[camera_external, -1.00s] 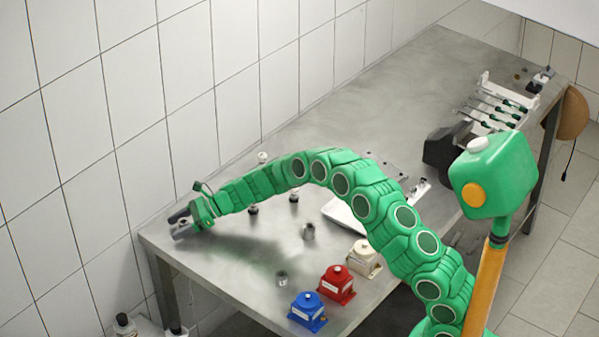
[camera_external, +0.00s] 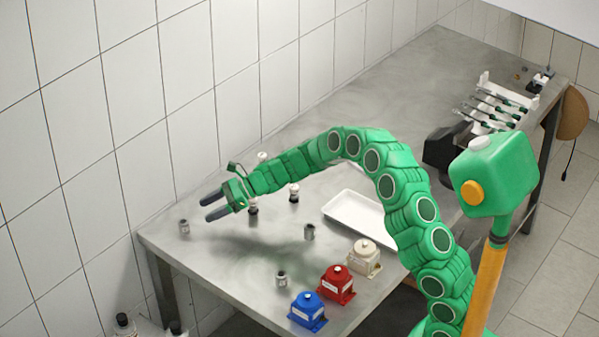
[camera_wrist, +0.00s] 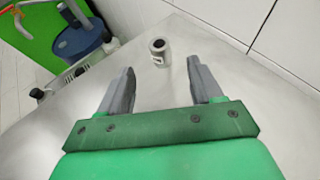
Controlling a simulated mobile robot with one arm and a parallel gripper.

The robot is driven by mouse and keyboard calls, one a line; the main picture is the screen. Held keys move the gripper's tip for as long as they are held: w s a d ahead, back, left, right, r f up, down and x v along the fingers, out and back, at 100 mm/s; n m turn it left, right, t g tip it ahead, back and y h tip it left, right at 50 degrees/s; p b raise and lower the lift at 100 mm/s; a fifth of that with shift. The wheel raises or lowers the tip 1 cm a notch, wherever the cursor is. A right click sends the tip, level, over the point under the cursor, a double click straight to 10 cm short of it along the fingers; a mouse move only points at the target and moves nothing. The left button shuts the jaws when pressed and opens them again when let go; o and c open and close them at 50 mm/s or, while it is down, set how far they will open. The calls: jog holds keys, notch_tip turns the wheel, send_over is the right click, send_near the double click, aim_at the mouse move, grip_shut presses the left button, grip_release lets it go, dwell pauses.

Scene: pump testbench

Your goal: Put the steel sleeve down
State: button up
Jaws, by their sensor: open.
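A small steel sleeve (camera_external: 184,227) stands upright on the metal table near its left corner, close to the tiled wall. In the wrist view the sleeve (camera_wrist: 158,50) shows its round open top, beyond the fingertips and between their lines. My gripper (camera_external: 210,206) is open and empty, to the right of the sleeve and apart from it. Its two grey fingers also show in the wrist view (camera_wrist: 161,82), spread wide with bare table between them. Two similar metal sleeves stand on the table, one near the middle (camera_external: 309,232) and one near the blue block (camera_external: 281,279).
Blue (camera_external: 308,312), red (camera_external: 337,286) and cream (camera_external: 364,258) blocks stand along the front edge. A white tray (camera_external: 335,215) lies behind them. Several small white-topped bottles (camera_external: 294,193) stand near my arm. The wall borders the table's left side.

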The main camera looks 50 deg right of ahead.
jog(key=shift+s+d+r, duration=0.15)
jog(key=shift+s+d, duration=0.05)
jog(key=shift+d, duration=0.05)
jog(key=s+a+r+n+g, duration=0.3)
jog(key=s+a+r+n, duration=0.5)
jog(key=s, duration=0.4)
jog(key=s+a+r+n+g+h, duration=0.1)
jog(key=s+r+n+g, duration=0.15)
jog(key=s, duration=0.55)
jog(key=s+a+r+n+g+h, duration=0.1)
jog(key=s+r+n+g, duration=0.2)
jog(key=s, duration=0.6)
jog(key=s+d+n+h, duration=0.3)
jog(key=s+d, duration=0.2)
jog(key=s, duration=0.6)
jog(key=s+d+f+n+h, duration=0.1)
jog(key=s+d+n+h, duration=0.2)
jog(key=s+d, duration=0.3)
jog(key=s+d+n+h, duration=0.3)
jog(key=s+d+n, duration=0.2)
jog(key=s, duration=1.1)
jog(key=shift+d+f+g, duration=0.35)
jog(key=shift+d, duration=0.25)
